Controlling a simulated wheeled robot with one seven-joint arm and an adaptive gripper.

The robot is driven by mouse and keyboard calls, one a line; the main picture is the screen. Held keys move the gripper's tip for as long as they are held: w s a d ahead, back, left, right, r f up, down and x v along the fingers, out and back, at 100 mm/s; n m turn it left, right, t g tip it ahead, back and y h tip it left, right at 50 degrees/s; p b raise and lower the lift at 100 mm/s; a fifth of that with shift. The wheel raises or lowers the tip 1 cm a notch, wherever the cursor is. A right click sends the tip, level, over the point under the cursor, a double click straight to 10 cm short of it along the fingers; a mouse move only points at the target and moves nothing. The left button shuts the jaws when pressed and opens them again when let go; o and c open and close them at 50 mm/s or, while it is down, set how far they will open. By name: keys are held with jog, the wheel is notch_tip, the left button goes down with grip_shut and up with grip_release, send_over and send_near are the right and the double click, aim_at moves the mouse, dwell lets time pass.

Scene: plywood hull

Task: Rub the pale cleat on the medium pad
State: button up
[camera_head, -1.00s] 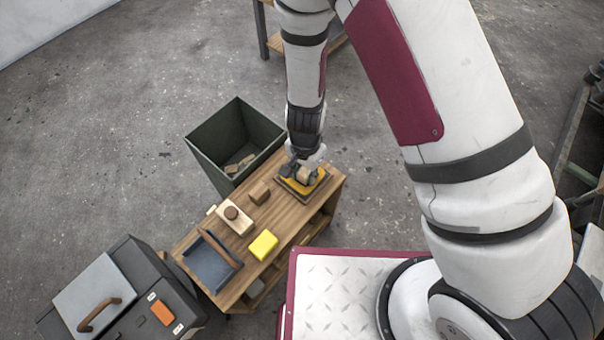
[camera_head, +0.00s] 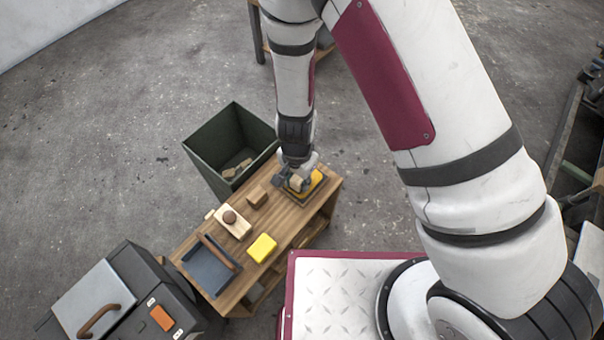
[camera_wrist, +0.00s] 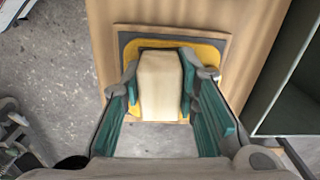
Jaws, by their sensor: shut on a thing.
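The pale cleat (camera_wrist: 160,85) is a light wooden block with bevelled edges. It sits between the fingers of my gripper (camera_wrist: 160,88), which is shut on it. Behind it in the wrist view is the pad (camera_wrist: 207,53), a yellow face in a dark border on a thin wooden board. In the head view my gripper (camera_head: 297,181) is over the left part of the pad (camera_head: 316,180), at the far right end of the bench. The cleat's underside is hidden, so I cannot tell if it touches the pad.
The wooden bench (camera_head: 285,228) also holds a small brown block (camera_head: 257,196), a pale block with a dark knob (camera_head: 233,224), a yellow block (camera_head: 262,247) and a blue-grey tray (camera_head: 205,270) with a wooden handle. A green bin (camera_head: 213,150) stands behind. A dark case (camera_head: 135,262) stands front left.

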jog(key=shift+w+d, duration=1.1)
jog(key=shift+w, duration=0.2)
jog(key=shift+s+a+p, duration=0.35)
jog(key=shift+s+a, duration=0.7)
jog(key=shift+s, duration=0.3)
jog(key=shift+w+d+f, duration=0.15)
jog(key=shift+w+d, duration=0.95)
jog(key=shift+w, duration=0.25)
notch_tip(320, 180, up, 7)
jog(key=p, duration=0.5)
jog(key=shift+p, duration=0.4)
